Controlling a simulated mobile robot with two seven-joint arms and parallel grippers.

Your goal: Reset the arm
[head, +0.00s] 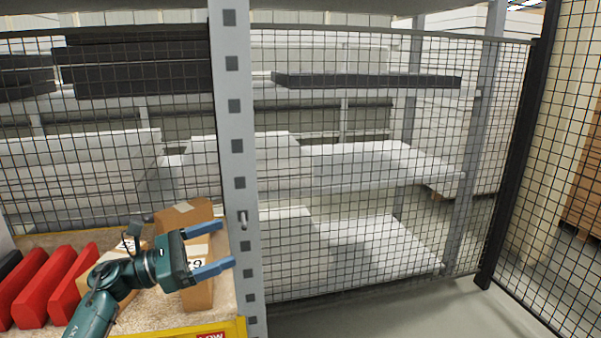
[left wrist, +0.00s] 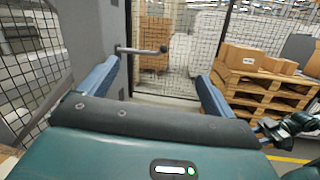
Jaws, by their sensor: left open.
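My left gripper (head: 228,249) is in the lower left of the head view, with its arm coming up from the bottom edge. Its two blue fingers point right and are spread apart, with nothing between them. It is in front of a cardboard box (head: 183,217) on the shelf, close to the grey perforated post (head: 236,130). The left wrist view shows the same open fingers (left wrist: 158,85), with a small metal handle or peg (left wrist: 142,50) beyond them near the left finger. My right gripper does not show in the head view; a dark part at the right of the wrist view is unclear.
Several red bins (head: 45,290) stand on the shelf (head: 145,318) at lower left. A mesh fence (head: 370,190) stands before racks of boards (head: 375,165). The floor (head: 400,312) at lower right is clear. Pallets with boxes (left wrist: 262,85) show at the right of the wrist view.

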